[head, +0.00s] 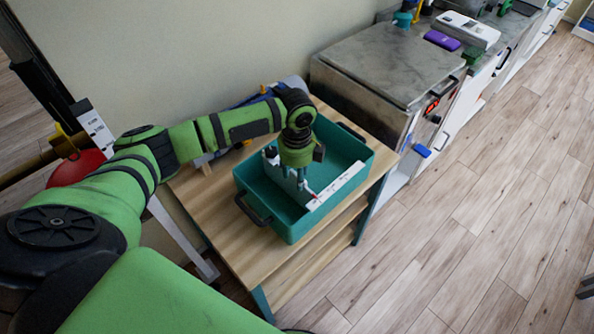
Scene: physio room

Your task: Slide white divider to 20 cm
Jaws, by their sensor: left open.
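The white divider (339,186) stands inside a teal bin (293,230) on a wooden shelf unit. It is a long narrow strip running slantwise across the bin, with its upper right end near the far wall. My left gripper (302,185) points down into the bin and is open. Its fingertips are close to the divider's near part; I cannot tell whether they touch it. A small red mark (313,195) shows by the fingertips. Part of the divider behind the gripper is hidden. My right gripper is out of view.
The bin has black handles, one at the near left (253,210). The wooden top (210,205) is bare at the left. A grey-topped cabinet (393,62) stands close at the right. A purple box (442,40) lies on the counter beyond.

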